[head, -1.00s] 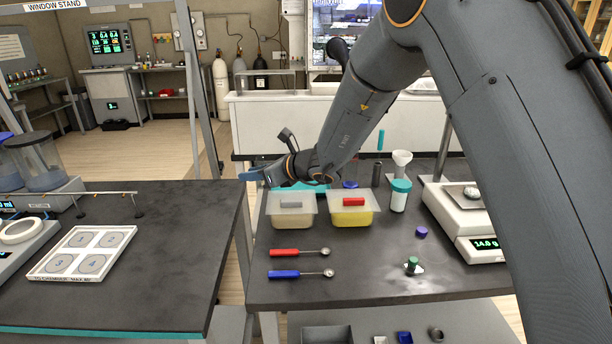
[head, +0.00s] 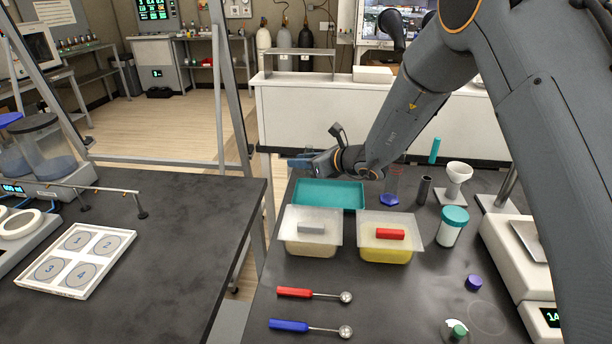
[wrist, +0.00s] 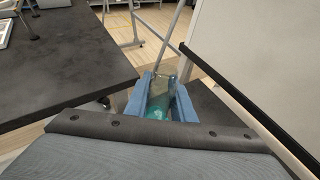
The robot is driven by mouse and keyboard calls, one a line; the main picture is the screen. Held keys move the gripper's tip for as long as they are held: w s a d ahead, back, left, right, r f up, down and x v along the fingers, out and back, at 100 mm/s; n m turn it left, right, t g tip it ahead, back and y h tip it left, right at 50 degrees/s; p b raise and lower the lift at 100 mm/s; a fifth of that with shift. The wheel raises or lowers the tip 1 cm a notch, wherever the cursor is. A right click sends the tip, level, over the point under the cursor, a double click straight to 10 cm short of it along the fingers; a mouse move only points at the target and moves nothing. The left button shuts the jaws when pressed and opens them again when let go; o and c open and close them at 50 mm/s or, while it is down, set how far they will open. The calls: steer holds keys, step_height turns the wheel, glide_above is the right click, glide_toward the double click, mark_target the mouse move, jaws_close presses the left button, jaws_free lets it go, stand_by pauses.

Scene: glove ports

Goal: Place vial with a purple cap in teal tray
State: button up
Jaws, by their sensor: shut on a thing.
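My gripper (head: 300,162) points left in the head view, just above and behind the left rear corner of the teal tray (head: 325,194) as pictured. In the wrist view its blue fingers (wrist: 161,98) are shut on a clear glass vial (wrist: 161,88) with teal showing low in it. I cannot tell if that teal is its content or something seen through the glass. No purple cap shows on the held vial. The tray looks empty where visible. A clear vessel with a purple-blue base (head: 389,199) stands right of the tray. A purple cap-like piece (head: 473,282) lies on the bench.
Two lidded tubs, one tan (head: 311,248) and one yellow (head: 385,252), stand in front of the tray. A teal-lidded jar (head: 452,227), a dark cylinder (head: 423,190), a white funnel (head: 457,180) and a balance (head: 520,255) stand to the right. A gap separates the left bench (head: 170,240).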

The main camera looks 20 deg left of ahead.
mark_target(303, 186)
steer(key=shift+f+p, duration=0.7)
steer(key=shift+f, duration=1.85)
steer(key=shift+f, duration=0.1)
steer(key=shift+f, duration=0.1)
steer(key=o, duration=1)
steer(key=shift+r, duration=0.2)
steer(key=shift+s+d+r, duration=0.1)
steer(key=shift+d+r, duration=0.05)
steer(key=shift+d, duration=0.2)
steer(key=b+v, duration=0.3)
steer(key=v, duration=0.8)
steer(key=shift+s+d, duration=0.1)
